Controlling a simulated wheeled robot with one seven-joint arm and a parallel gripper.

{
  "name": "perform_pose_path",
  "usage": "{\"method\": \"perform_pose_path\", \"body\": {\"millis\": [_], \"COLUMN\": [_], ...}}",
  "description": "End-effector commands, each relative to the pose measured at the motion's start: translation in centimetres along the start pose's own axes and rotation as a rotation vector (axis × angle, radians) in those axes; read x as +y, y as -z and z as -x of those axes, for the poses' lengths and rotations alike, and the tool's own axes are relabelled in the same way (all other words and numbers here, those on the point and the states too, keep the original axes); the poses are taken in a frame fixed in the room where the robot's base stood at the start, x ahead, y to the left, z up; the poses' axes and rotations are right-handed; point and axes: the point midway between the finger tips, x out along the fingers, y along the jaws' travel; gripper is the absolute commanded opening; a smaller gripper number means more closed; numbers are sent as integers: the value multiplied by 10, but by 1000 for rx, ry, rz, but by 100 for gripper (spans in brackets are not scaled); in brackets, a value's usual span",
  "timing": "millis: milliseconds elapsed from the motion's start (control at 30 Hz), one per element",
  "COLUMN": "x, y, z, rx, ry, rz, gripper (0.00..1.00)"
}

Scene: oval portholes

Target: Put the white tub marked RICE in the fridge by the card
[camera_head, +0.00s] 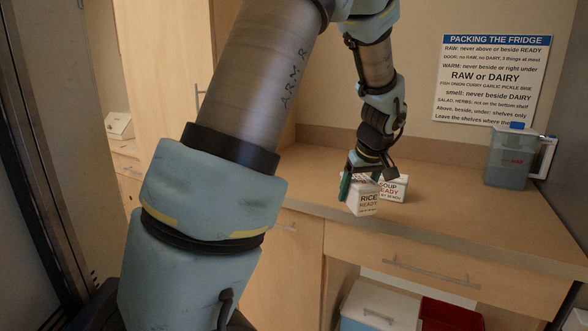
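The white tub marked RICE READY (369,207) is at the wooden counter's front, with a smaller third line too small to read. My gripper (362,180) points down at it, with a green finger against or close to its left side. The other finger is hidden, so I cannot tell whether the grip is closed or whether the tub is lifted. A white tub marked SOUP READY (393,190) stands just behind and right. The card (492,78), headed PACKING THE FRIDGE, hangs on the wall. No fridge interior shows.
A clear blue-lidded jug (510,158) stands at the counter's (450,215) right end. Below, an open bay holds a white-lidded blue box (380,308) and a red bin (450,316). A dark upright panel (40,150) borders the left. The counter's right middle is clear.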

Motion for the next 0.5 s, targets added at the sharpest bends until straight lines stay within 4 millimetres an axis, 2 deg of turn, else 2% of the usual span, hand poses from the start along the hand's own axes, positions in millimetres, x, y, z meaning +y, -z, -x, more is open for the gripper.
{"method": "perform_pose_path", "body": {"millis": [167, 267, 400, 500], "x": [-45, -80, -141, -176], "y": [-5, -10, -17, -21], "z": [-34, -61, -109, -137], "rx": [-4, -6, -9, -9], "ry": [-8, -17, -34, -49], "rz": [-29, -54, -100, -131], "gripper": [0, 0, 0, 0]}}
